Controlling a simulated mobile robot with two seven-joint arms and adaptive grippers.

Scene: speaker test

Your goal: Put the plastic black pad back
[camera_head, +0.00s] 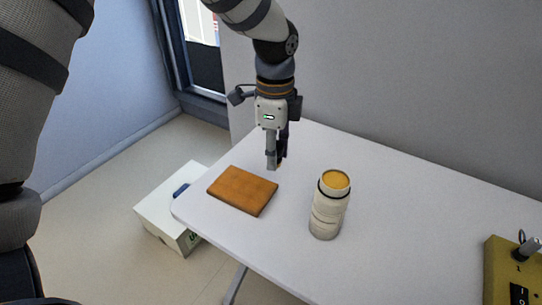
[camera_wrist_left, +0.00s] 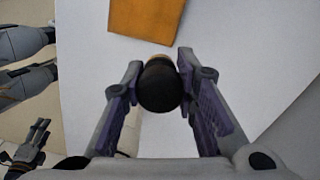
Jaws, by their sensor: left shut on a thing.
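My left gripper (camera_head: 277,164) points down over the table near its back left part. It is shut on a black rounded piece (camera_wrist_left: 160,88), the only loose black thing I see. In the left wrist view this piece sits between the two fingers and has a tan or brown band at its far end. In the head view the fingers mostly hide it. I cannot tell whether it touches the table. I cannot tell its full shape, or for sure that it is the plastic black pad.
A brown flat block (camera_head: 242,190) lies left of the gripper on the white table (camera_head: 400,225). A pale cylinder (camera_head: 329,207) with an orange top stands to the right. A yellowish box (camera_head: 503,275) is at far right. A white box (camera_head: 165,214) is on the floor.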

